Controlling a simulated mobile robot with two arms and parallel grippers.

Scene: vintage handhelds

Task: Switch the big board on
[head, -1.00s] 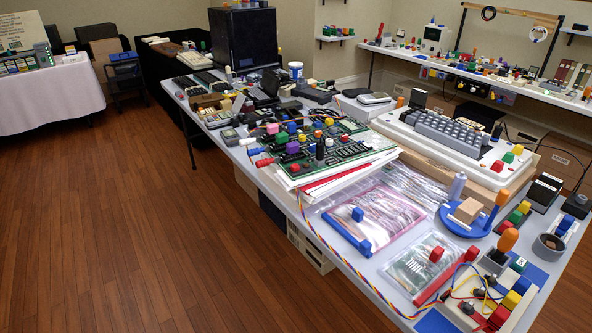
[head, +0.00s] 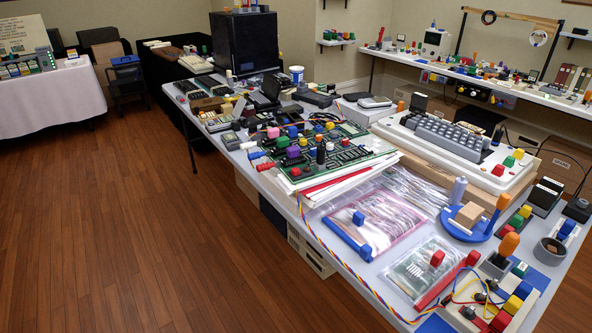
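The big board, a green circuit board (head: 350,153), lies on a stack of white and red folders (head: 325,180) on the long table. Several coloured knobs and blocks stand on it, among them a purple block (head: 293,152) and a black upright cylinder (head: 320,153). Red and blue plug-like pieces (head: 256,155) stick out at its left edge. I cannot make out which part is its switch or whether it is on. Neither of my grippers is in view.
The table (head: 357,279) is crowded. A beige keyboard computer (head: 470,162) stands right of the board, and bagged boards (head: 377,222) lie in front. A multicoloured cable (head: 318,240) hangs along the table's front edge. The wooden floor (head: 130,220) to the left is clear.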

